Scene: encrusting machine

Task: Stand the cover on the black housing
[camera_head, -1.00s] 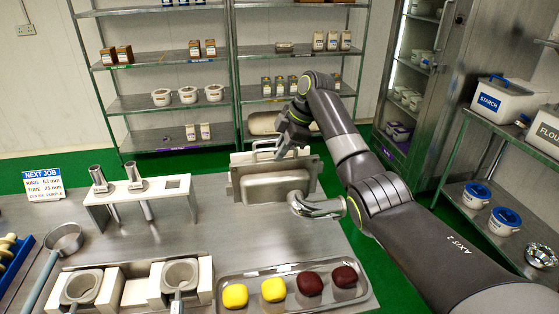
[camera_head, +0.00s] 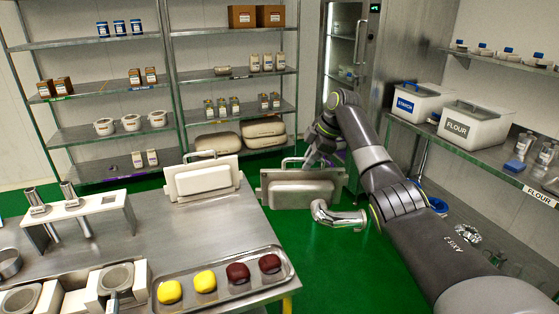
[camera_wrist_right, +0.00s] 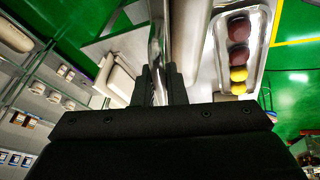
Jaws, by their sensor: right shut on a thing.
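My right gripper (camera_head: 316,158) is shut on the handle of a grey metal cover (camera_head: 300,192), a rectangular plate with a raised middle panel. The cover hangs upright past the table's right edge, above the green floor. In the right wrist view, the cover shows edge-on (camera_wrist_right: 157,45) between the fingers (camera_wrist_right: 159,80). A shiny bent pipe (camera_head: 338,217) shows at the cover's lower right; I cannot tell if it is joined to it. A second, paler cover (camera_head: 202,179) with a top handle stands on the table. I see no black housing. My left gripper is out of view.
The steel table (camera_head: 150,235) holds a tray (camera_head: 222,288) of yellow and dark red pieces and a white stand (camera_head: 80,208) with metal tubes. Shelves (camera_head: 120,96) stand behind. A side shelf (camera_head: 455,150) with white bins is at right. Green floor (camera_head: 330,275) lies open between.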

